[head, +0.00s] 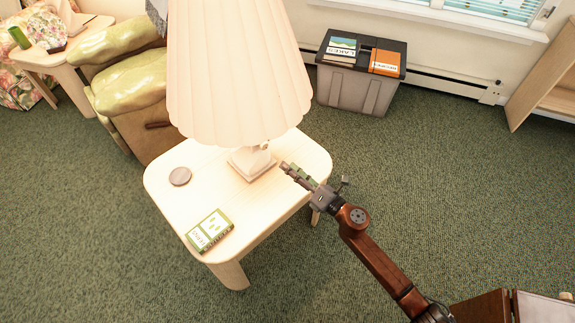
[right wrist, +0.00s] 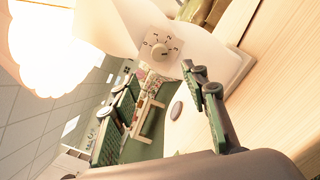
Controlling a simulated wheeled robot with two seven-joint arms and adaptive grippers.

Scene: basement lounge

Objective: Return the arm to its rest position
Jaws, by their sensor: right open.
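My right gripper (head: 288,171) is open and empty over the right side of the small wooden side table (head: 165,208), close to the lamp base (head: 250,165). My right arm (head: 375,255) reaches in from the lower right. In the right wrist view, the open fingers (right wrist: 155,80) point toward the lamp's pale base, which has a numbered dial (right wrist: 159,49) on it. I cannot tell whether the fingers touch the lamp. My left gripper is not in view.
The large pleated lampshade (head: 235,75) rises above the table. A grey bin (head: 358,88) stands by the wall. Green carpet (head: 455,175) is clear at right.

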